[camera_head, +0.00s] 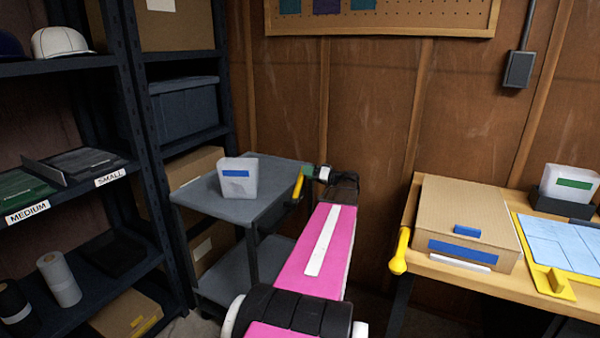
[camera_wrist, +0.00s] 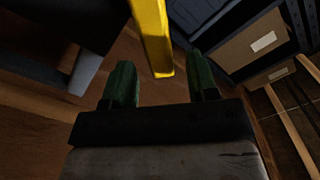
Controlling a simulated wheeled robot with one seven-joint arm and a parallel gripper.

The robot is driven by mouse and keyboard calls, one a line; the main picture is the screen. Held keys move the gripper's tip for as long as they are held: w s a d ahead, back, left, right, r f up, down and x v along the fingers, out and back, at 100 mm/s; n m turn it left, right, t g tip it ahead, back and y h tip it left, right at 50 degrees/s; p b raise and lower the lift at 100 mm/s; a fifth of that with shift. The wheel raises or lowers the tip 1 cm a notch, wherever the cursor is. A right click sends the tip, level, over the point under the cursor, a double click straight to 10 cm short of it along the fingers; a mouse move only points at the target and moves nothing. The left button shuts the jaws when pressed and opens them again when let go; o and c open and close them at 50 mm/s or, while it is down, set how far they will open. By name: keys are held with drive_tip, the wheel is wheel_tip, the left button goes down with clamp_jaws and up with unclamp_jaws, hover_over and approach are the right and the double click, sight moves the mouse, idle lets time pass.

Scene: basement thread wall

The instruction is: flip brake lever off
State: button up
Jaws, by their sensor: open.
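A yellow lever (camera_head: 298,184) shows at the right edge of the grey cart (camera_head: 232,205); I take it for the brake lever. In the wrist view the yellow bar (camera_wrist: 152,36) comes down from the top, and its lower end lies in the picture between my two green fingertips. My gripper (camera_wrist: 161,78) is open, with a finger on each side of the bar and a gap to both. In the head view my gripper (camera_head: 309,171) is small, just beside the lever at the cart's back right. Whether anything touches cannot be told.
A white bin with a blue label (camera_head: 238,178) stands on the cart. A dark shelf rack (camera_head: 133,95) is at left. A workbench (camera_head: 420,263) at right holds a cardboard box (camera_head: 468,215) and has a yellow handle (camera_head: 400,252) at its left edge. The wooden wall (camera_head: 375,110) is close behind.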

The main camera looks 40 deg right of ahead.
drive_tip(key=x, duration=0.4)
drive_tip(key=shift+w+a, duration=0.15)
drive_tip(key=shift+w, duration=0.05)
clamp_jaws()
